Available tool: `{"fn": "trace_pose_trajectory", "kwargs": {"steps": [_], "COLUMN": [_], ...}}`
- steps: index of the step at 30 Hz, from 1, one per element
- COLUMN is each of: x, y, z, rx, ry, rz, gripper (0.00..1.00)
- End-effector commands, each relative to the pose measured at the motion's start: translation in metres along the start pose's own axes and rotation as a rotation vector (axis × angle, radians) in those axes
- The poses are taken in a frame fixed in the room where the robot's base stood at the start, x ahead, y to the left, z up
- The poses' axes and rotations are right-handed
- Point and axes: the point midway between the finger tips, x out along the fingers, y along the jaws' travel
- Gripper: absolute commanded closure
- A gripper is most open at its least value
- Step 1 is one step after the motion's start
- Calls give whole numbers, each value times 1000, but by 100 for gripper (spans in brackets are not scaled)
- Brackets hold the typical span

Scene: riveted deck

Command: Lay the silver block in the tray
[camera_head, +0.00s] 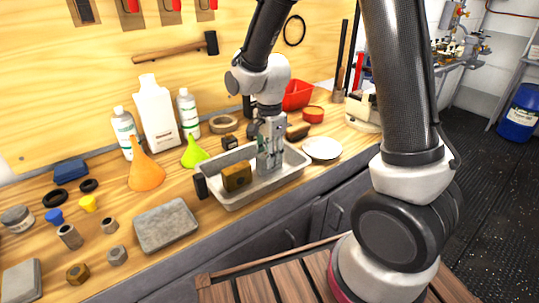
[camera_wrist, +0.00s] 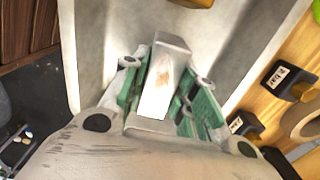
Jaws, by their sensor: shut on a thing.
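My gripper (camera_head: 268,162) is down inside the grey tray (camera_head: 270,190), right of its middle in the head view. In the wrist view its green-padded fingers (camera_wrist: 168,92) are shut on the silver block (camera_wrist: 165,72), a bar with a brownish stain. The tray floor (camera_wrist: 115,45) shows behind the block. I cannot tell whether the block touches the floor. In the head view the block is hard to pick out between the fingers. A brass block (camera_head: 237,177) sits in the tray, left of my gripper; its edge shows at the top of the wrist view.
An orange funnel (camera_head: 146,172), a green funnel (camera_head: 194,153) and white bottles (camera_head: 157,115) stand left of and behind the tray. A white dish (camera_head: 322,149) is at its right. A grey slab (camera_head: 165,225) and several nuts lie at left on the wooden bench.

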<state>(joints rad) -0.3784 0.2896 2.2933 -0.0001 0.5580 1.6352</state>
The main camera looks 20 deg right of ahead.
Motion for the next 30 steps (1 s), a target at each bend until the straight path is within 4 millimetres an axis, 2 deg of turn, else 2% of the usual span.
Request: {"fn": "trace_pose_trajectory", "kwargs": {"steps": [3,4,7,16,20,23,30], "x": [2,3,2,2,-7,-24,-79], "y": [0,0,0,0,-1,-1,-1], "z": [0,0,0,0,0,0,0], "rx": [0,0,0,0,0,0,0], "ry": [0,0,0,0,0,0,0], "rz": [0,1,0,0,-2,-4,-5], "gripper": [100,70,52,50,50,50,50]}}
